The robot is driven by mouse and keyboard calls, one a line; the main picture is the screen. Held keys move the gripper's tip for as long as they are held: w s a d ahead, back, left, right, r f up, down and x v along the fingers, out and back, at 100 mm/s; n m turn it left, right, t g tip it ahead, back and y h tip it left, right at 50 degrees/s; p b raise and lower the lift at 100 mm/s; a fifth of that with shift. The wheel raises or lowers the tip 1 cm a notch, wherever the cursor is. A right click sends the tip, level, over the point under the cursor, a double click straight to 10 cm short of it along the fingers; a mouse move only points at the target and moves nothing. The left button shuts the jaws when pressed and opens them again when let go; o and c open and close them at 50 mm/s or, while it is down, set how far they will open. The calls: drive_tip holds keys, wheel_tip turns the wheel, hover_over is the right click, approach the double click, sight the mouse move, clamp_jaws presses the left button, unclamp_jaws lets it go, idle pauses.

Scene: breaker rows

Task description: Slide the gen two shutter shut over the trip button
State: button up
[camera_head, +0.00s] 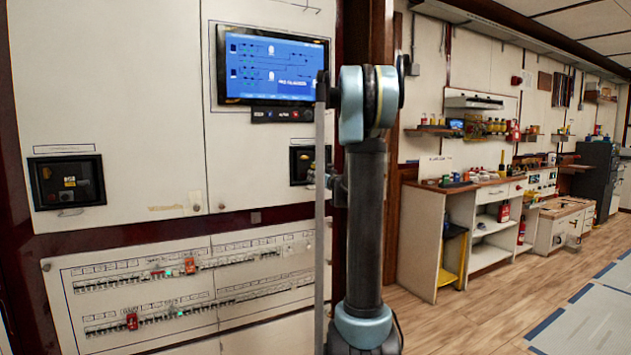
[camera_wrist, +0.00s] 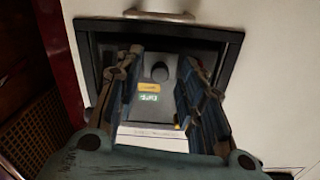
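A black-framed recessed unit (camera_wrist: 235,50) fills the middle of the wrist view. Inside it are a dark round knob or button (camera_wrist: 160,72), a yellow label (camera_wrist: 149,87) and a green label (camera_wrist: 149,97). My gripper (camera_wrist: 160,58) is open, its two fingers reaching to the recess on either side of the button with nothing between them. I cannot make out clearly which part is the shutter. In the head view a dark unit (camera_head: 301,165) is partly hidden behind my arm, and a similar unit (camera_head: 67,181) is at the left. I cannot read which is gen two.
A metal handle (camera_wrist: 160,15) is near the frame in the wrist view. A blue screen (camera_head: 272,68) is above, and breaker rows (camera_head: 180,285) are below on the white panel. A workbench (camera_head: 470,185) stands to the right; the wooden floor (camera_head: 475,315) there is clear.

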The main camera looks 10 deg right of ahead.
drive_tip(key=shift+w+a, duration=0.2)
drive_tip(key=shift+w, duration=0.25)
clamp_jaws()
